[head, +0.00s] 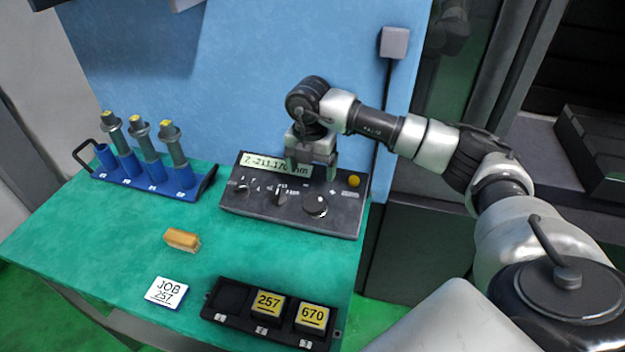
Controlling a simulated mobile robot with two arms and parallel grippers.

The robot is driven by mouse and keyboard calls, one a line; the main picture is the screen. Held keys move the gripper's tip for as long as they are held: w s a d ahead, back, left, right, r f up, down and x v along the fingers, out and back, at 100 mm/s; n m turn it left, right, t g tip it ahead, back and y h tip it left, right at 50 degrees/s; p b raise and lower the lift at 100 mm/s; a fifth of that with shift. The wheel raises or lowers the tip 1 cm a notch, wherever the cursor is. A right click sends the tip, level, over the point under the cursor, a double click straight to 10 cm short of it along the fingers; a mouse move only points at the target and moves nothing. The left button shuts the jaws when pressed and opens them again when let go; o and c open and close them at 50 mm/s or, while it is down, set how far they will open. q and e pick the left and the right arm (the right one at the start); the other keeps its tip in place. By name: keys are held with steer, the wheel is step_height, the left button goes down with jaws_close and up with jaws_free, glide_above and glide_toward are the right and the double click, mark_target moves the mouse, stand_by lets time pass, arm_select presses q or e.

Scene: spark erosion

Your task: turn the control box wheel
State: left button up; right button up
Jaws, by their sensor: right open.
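The control box (265,211) is a dark grey box on the green table, with a lit display (262,164) along its back edge. Its wheel (315,206) is a round black knob at the right of the front panel. Smaller knobs sit to its left and a yellow button (353,181) to its right. My right gripper (311,174) is open, pointing down over the back of the box, behind the wheel. It covers part of the display. I cannot tell whether its fingers touch the box. My left gripper is not in view.
A blue rack (150,188) with several tool holders stands at the back left. A tan block (182,239) and a JOB 257 card (167,292) lie in front. A black tray (228,324) holds yellow blocks 257 (268,307) and 670 (312,317). The table's left middle is clear.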

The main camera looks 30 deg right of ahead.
mark_target(314, 203)
steer(key=shift+m, duration=0.4)
steer(key=f, duration=0.3)
steer(key=f+p, duration=0.1)
steer(key=f, duration=0.3)
steer(key=f+p, duration=0.1)
steer(key=f, duration=0.2)
steer(key=shift+s+f, duration=0.25)
steer(key=shift+f, duration=0.1)
steer(key=shift+d, duration=0.1)
steer(key=c, duration=0.9)
